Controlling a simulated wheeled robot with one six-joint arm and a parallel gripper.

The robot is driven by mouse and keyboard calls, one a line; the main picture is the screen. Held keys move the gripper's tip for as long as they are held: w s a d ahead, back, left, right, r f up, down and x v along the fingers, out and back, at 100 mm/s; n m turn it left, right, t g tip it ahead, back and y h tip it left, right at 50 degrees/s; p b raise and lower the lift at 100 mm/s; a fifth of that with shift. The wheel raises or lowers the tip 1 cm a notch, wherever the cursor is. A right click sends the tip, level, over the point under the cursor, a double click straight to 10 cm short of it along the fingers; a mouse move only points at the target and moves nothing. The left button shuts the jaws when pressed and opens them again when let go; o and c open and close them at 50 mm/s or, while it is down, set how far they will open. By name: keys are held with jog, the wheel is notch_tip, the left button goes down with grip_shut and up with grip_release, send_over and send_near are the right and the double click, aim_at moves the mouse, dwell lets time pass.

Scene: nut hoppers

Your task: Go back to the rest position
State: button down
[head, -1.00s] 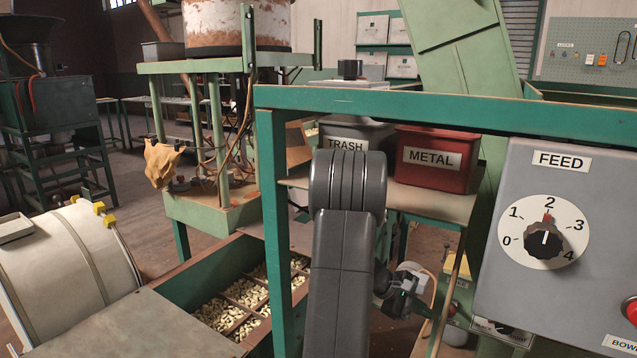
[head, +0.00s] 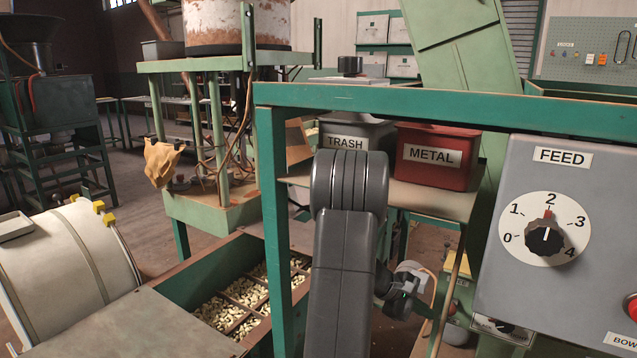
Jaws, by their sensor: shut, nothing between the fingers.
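My gripper (head: 405,290) shows small and partly hidden in the head view, just right of my dark arm link. It is shut with nothing held. It hangs in the gap under the green frame's top bar, below the shelf with the bins and left of the grey feed box. It looks apart from both. My arm link stands upright in the middle and hides part of what is behind it.
The feed box (head: 530,275) has a dial (head: 545,235) pointing near 2. Grey TRASH (head: 352,135) and red METAL (head: 436,157) bins stand on a shelf behind the green frame (head: 450,105). A compartmented tray of nuts (head: 240,305) and a white drum (head: 65,260) lie left.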

notch_tip(320, 180, down, 8)
jog(key=w+d+m+t+h+b, duration=0.2)
jog(key=b, duration=0.6)
jog(key=w+p+v, duration=0.1)
jog(key=v, duration=0.8)
jog(key=shift+s+p, duration=0.4)
jog(key=shift+s, duration=0.05)
jog(key=shift+a+r, duration=0.1)
